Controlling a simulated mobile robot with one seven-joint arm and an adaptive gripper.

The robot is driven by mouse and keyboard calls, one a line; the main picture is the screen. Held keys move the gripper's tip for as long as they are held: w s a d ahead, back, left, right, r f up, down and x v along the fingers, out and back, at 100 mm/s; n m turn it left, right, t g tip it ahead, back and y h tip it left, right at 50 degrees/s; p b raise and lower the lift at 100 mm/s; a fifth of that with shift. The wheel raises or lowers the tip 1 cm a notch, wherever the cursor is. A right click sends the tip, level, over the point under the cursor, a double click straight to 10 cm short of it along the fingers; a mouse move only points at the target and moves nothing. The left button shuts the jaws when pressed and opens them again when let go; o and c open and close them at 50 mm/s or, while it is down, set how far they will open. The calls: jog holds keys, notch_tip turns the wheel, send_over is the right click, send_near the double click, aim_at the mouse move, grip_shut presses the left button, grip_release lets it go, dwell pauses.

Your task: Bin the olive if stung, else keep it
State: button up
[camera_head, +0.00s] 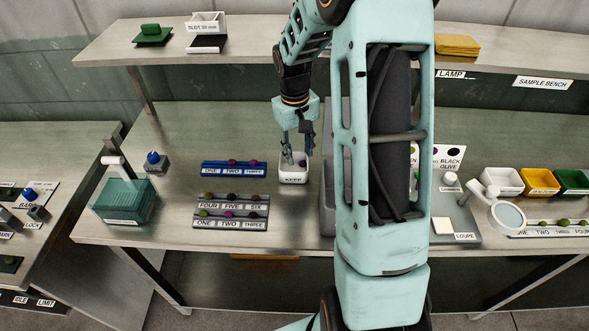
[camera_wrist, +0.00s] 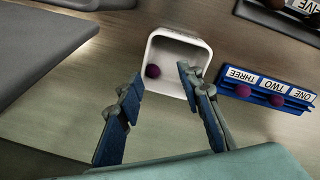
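The white KEEP dish (camera_head: 292,178) stands on the bench below my gripper (camera_head: 299,157). In the wrist view, the dish (camera_wrist: 200,47) holds one dark purple olive (camera_wrist: 153,71) near its left side. My gripper (camera_wrist: 160,76) has its fingers spread apart, with nothing held between them. The fingertips are at or just over the dish, and the olive lies between their lines of reach. A blue rack (camera_head: 234,172) labelled ONE, TWO, THREE is left of the dish. It bears purple olives at TWO (camera_wrist: 277,100) and THREE (camera_wrist: 243,90), and ONE is empty. I cannot make out a sting mark.
Grey racks with olives (camera_head: 232,218) stand in front of the blue rack. A teal box (camera_head: 125,205) is at left. My arm hides much of a grey container (camera_head: 327,200). White, yellow (camera_head: 540,181) and green trays and a loupe (camera_head: 508,216) are at right.

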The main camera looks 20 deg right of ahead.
notch_tip(320, 180, up, 12)
jog(key=shift+a, duration=0.4)
dwell(0.4)
